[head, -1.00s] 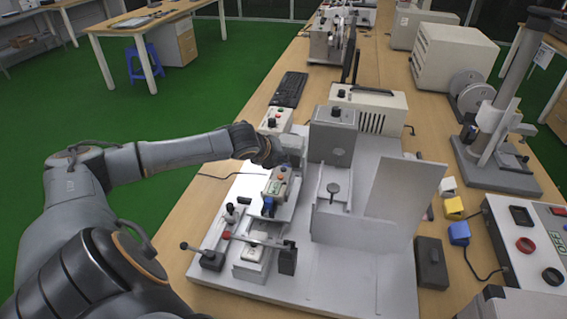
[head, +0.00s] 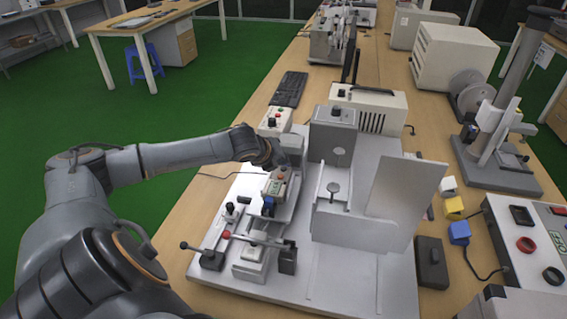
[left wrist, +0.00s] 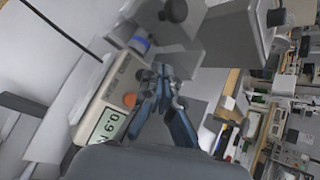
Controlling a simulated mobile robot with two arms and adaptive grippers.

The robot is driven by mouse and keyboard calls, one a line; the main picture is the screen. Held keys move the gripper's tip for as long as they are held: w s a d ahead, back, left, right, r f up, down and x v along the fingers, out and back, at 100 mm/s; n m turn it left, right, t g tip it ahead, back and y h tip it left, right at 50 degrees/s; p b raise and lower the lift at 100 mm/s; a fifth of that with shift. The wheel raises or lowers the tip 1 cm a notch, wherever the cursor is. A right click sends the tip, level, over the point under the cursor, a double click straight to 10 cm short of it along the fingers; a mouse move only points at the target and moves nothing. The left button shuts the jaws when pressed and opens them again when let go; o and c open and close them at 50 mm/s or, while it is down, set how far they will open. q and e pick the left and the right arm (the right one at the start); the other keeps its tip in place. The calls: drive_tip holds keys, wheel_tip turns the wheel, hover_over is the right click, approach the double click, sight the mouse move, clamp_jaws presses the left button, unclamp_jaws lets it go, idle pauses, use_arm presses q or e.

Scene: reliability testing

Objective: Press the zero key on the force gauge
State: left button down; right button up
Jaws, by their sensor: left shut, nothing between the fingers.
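The force gauge (head: 274,188) is a small beige box on the test stand, with an orange key. In the left wrist view the force gauge (left wrist: 103,98) shows a lit green display (left wrist: 108,127) reading about 0.9 N, and the round orange key (left wrist: 129,100) is clear. My left gripper (head: 284,164) is at the far end of the gauge in the head view, its fingertips hard to make out. In the left wrist view its fingers (left wrist: 160,75) are together and empty, beside the gauge near the orange key. I cannot tell whether they touch it. My right gripper is out of view.
A grey upright block (head: 332,140) stands just right of the left gripper. A lever clamp (head: 259,240) sits at the stand's front. A white panel (head: 400,195) stands on the right. A beige box (head: 275,120) and keyboard (head: 289,89) lie behind.

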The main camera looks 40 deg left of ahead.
sight(282, 171)
use_arm(q)
drive_tip(key=shift+f, duration=0.2)
idle(0.5)
drive_tip(key=shift+f, duration=0.15)
drive_tip(key=shift+f+p, duration=0.3)
drive_tip(key=shift+f, duration=0.15)
idle(0.6)
drive_tip(key=shift+r+p, duration=0.8)
drive_tip(key=shift+p, duration=0.3)
wheel_tip(282, 171, up, 5)
drive_tip(key=p, duration=0.6)
drive_tip(key=shift+r, duration=0.1)
